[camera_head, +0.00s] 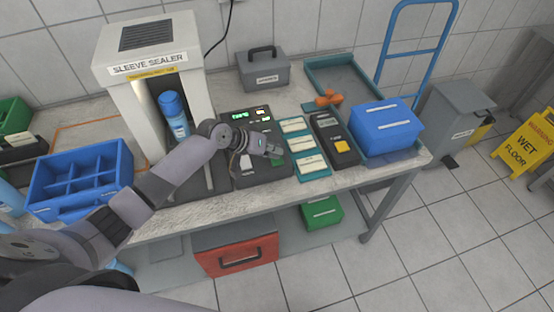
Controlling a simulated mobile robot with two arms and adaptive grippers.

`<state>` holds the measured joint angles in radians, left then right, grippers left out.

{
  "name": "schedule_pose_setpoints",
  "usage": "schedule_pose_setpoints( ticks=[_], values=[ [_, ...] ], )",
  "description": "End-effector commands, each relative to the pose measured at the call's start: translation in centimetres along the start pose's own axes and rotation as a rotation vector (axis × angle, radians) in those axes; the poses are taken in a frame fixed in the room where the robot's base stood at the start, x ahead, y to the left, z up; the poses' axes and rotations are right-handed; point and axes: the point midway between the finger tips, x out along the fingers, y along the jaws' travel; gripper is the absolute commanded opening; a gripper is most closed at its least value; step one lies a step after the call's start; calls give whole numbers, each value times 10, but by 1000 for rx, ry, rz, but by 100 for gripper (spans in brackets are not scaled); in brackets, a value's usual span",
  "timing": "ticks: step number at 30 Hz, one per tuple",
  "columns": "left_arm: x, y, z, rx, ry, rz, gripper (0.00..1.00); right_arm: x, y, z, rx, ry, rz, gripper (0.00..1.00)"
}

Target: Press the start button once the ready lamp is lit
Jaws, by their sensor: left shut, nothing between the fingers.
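A dark control panel (226,118) lies on the bench to the right of the sleeve sealer (125,58). Its small display (240,115) glows green. Small lit lamps (262,111) sit at its upper right, the top one green; their labels are too small to read. A pale square (246,163) shows on the lower panel. A green patch (276,161) shows just below the gripper fingers, perhaps the start button. My left gripper (276,151) is shut and empty over the panel's lower right. Contact with the panel cannot be told. The gripper hides part of the panel. My right gripper is not in view.
A blue bottle (173,113) stands in the sealer's opening. Teal-framed cards (300,142) and a dark device with a yellow button (341,146) lie right of the panel. A blue box (386,129) is farther right, a blue divided crate (80,180) at left.

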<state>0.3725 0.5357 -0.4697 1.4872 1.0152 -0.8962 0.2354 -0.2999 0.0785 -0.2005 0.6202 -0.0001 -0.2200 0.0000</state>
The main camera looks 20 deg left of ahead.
Motion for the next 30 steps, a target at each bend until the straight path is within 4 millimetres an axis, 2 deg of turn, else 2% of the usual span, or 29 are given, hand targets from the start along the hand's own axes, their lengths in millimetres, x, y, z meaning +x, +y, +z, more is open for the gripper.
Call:
schedule_pose_setpoints(
  ticks=[30],
  values=[
    [6, -4, 5, 0, -1, 0, 0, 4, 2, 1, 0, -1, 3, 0]
  ],
)
